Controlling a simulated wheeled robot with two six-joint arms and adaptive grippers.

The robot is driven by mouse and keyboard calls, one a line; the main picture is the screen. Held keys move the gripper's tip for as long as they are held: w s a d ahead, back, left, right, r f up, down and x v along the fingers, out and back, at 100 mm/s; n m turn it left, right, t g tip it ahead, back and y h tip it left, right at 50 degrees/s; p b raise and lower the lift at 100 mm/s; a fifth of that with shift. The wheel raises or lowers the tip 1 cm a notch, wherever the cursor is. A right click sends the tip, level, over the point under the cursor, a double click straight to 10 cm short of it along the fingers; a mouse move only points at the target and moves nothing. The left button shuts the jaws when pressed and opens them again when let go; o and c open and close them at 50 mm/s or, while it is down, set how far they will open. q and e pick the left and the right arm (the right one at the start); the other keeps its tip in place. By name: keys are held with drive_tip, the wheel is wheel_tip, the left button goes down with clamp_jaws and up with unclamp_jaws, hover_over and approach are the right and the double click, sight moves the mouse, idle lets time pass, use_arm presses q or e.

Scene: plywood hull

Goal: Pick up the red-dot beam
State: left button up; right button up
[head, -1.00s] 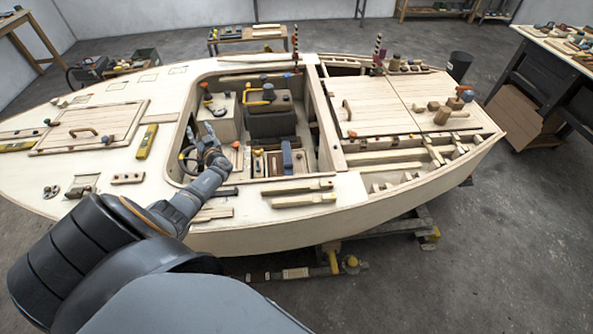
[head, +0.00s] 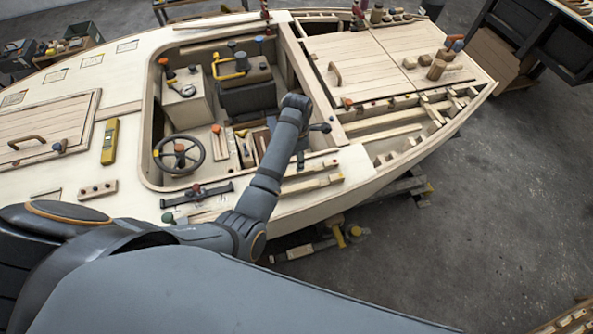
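My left arm reaches in from the left over the boat's near side deck, and its wrist stands over the cockpit's right end. My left gripper (head: 300,157) appears to point down there, small and dark, and I cannot make out whether its fingers are apart. My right gripper is not in view.
The cockpit holds a steering wheel (head: 179,154), a grey seat box (head: 247,98) and loose wood pieces. A dark clamp-like tool (head: 197,194) lies on the near deck. A yellow level (head: 110,141) lies left of the cockpit.

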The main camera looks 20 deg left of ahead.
use_arm(q)
drive_tip(key=shift+f, duration=0.7)
drive_tip(key=shift+w+a+f, duration=0.15)
drive_tip(key=shift+f, duration=0.25)
drive_tip(key=shift+a+f, duration=0.1)
drive_tip(key=shift+f, duration=0.2)
drive_tip(key=f, duration=0.1)
drive_tip(key=f+p, duration=0.1)
drive_tip(key=f, duration=0.2)
drive_tip(key=shift+s+d, duration=0.2)
drive_tip(key=shift+s, duration=0.05)
drive_tip(key=shift+a+f, duration=0.1)
drive_tip(key=shift+f, duration=0.3)
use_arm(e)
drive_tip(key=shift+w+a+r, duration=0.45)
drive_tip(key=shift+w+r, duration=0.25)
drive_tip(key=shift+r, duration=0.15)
use_arm(q)
clamp_jaws()
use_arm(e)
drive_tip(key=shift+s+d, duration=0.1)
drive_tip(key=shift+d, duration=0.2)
